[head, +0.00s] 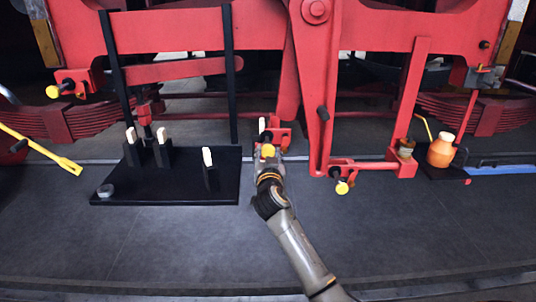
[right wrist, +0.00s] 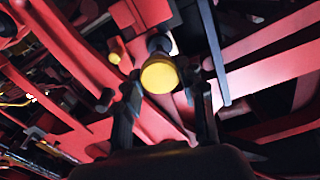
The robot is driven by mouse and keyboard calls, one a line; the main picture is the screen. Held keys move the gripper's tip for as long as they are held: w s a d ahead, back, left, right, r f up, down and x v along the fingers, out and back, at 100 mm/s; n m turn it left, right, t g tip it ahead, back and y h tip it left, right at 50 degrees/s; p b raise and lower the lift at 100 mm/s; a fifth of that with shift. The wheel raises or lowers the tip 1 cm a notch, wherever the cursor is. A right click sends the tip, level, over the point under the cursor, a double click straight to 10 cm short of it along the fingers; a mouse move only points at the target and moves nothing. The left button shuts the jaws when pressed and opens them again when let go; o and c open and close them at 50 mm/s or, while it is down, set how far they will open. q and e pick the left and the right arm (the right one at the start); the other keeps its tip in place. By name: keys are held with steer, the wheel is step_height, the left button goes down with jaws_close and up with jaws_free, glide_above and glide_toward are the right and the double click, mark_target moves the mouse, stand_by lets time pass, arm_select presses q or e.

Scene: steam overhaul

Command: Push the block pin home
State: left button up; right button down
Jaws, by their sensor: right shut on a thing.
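The block pin (right wrist: 160,76) has a round yellow head and a dark shank. In the right wrist view its head faces the camera between the two dark fingers of my right gripper (right wrist: 168,95). In the head view the right gripper (head: 268,160) reaches up from below to the yellow head, at a small red bracket (head: 282,134) low on the red frame. The gripper is shut on the pin. How deep the shank sits in the bracket is hidden. My left gripper is not in view.
Similar yellow-headed pins show at left (head: 53,91) and right (head: 341,187). A black plate (head: 120,190) with upright posts and pale-tipped pieces lies just left of my arm. An orange can (head: 441,152) stands at right, a yellow bar (head: 45,152) at left. The front floor is clear.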

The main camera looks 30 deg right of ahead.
steer(key=shift+w+d+b, duration=0.25)
steer(key=shift+b, duration=0.1)
steer(key=b+x, duration=0.2)
steer(key=x, duration=0.2)
steer(key=shift+w, duration=0.1)
steer(key=shift+r, duration=0.25)
steer(key=c, duration=1.1)
jaws_free()
steer(key=shift+c, duration=0.2)
steer(key=o, duration=0.3)
steer(key=shift+f, duration=0.1)
steer(key=shift+o, duration=0.4)
steer(key=shift+w+f, duration=0.1)
steer(key=shift+f, duration=0.05)
steer(key=v, duration=1.2)
